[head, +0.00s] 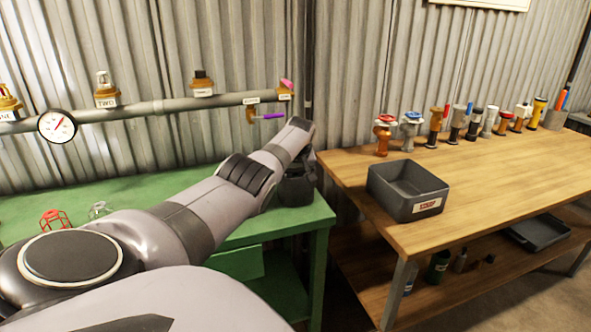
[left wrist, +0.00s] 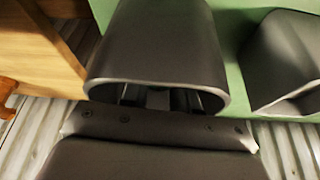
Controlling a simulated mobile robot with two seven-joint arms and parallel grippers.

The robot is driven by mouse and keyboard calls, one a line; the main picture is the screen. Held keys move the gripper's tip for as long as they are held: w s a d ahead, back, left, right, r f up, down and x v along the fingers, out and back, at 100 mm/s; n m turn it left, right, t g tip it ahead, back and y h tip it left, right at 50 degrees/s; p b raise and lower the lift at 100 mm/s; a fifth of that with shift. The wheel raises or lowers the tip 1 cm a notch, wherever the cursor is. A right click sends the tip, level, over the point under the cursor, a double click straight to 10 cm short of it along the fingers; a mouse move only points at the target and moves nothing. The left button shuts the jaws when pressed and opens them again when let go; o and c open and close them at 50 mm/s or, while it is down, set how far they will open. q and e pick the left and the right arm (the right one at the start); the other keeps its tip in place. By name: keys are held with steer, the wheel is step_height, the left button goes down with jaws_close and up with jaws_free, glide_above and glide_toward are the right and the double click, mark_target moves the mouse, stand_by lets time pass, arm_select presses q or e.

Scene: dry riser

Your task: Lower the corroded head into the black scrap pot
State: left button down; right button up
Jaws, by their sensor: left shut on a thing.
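The black pot (head: 297,192) stands at the right end of the green bench, partly behind my left arm. My left arm reaches across the bench and bends down at its far end over the pot. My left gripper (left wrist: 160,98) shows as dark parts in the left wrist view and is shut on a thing. That thing is hidden, so the corroded head itself cannot be made out. How deep the gripper is relative to the pot's rim cannot be told. My right gripper is not in view.
A pipe (head: 160,106) with a gauge (head: 57,126) and several fittings runs above the green bench (head: 236,240). On the wooden table (head: 480,185) stand a grey labelled tray (head: 410,205) and a row of coloured heads. A red cage (head: 55,219) lies at the left.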

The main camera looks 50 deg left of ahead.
arm_select(q)
steer(key=shift+f+b, duration=0.35)
steer(key=shift+f, duration=0.05)
steer(key=c, duration=0.8)
jaws_free()
steer(key=p+v, duration=0.3)
steer(key=shift+v, duration=2.05)
